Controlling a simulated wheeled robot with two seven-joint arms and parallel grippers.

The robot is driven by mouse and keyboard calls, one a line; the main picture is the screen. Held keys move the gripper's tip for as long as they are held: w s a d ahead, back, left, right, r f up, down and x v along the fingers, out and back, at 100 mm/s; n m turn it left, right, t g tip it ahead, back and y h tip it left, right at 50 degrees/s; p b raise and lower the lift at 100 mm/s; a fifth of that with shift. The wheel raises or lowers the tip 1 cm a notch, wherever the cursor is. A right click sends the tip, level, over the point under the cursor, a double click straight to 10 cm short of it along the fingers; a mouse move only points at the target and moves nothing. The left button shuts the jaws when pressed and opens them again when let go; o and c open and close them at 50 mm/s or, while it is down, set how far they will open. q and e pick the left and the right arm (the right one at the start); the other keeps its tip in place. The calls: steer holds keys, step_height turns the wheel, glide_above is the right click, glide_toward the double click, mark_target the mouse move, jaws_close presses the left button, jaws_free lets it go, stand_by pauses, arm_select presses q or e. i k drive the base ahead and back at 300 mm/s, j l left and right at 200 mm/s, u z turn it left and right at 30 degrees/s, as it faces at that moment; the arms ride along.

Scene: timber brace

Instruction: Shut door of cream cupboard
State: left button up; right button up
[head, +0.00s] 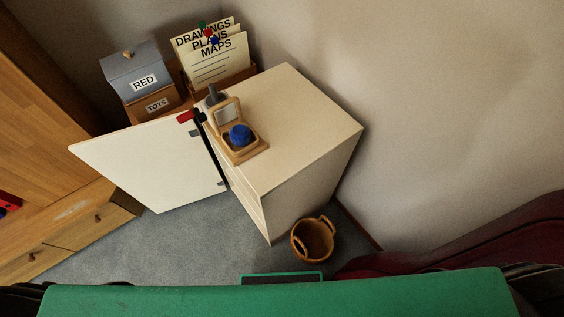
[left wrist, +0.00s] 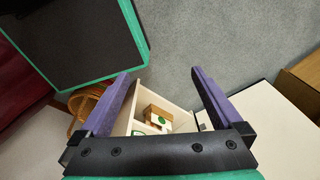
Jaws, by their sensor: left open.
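The cream cupboard (head: 302,112) stands against the wall. Its door (head: 150,160) is swung wide open to the left in the head view. In the left wrist view, the cupboard's inside (left wrist: 136,102) shows between my fingers, with a small box (left wrist: 157,117) in it. A cream panel that looks like the door (left wrist: 268,125) is at the right there. My left gripper (left wrist: 160,80) is open, its two purple fingers apart with nothing between the tips. Neither gripper shows in the head view.
A wooden stand with a blue ball (head: 240,135) sits on the cupboard top. A wicker basket (head: 313,240) stands beside the cupboard. A grey-blue RED box (head: 138,70) and a file holder are behind. A wooden drawer unit (head: 90,225) is at left; grey carpet lies between.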

mark_target(166, 164)
steer(key=i+j, duration=0.1)
steer(key=j, duration=1)
steer(key=i+j, duration=0.15)
steer(key=j, duration=0.95)
steer(key=i+j, duration=0.15)
steer(key=j, duration=0.4)
steer(key=k+u, duration=0.05)
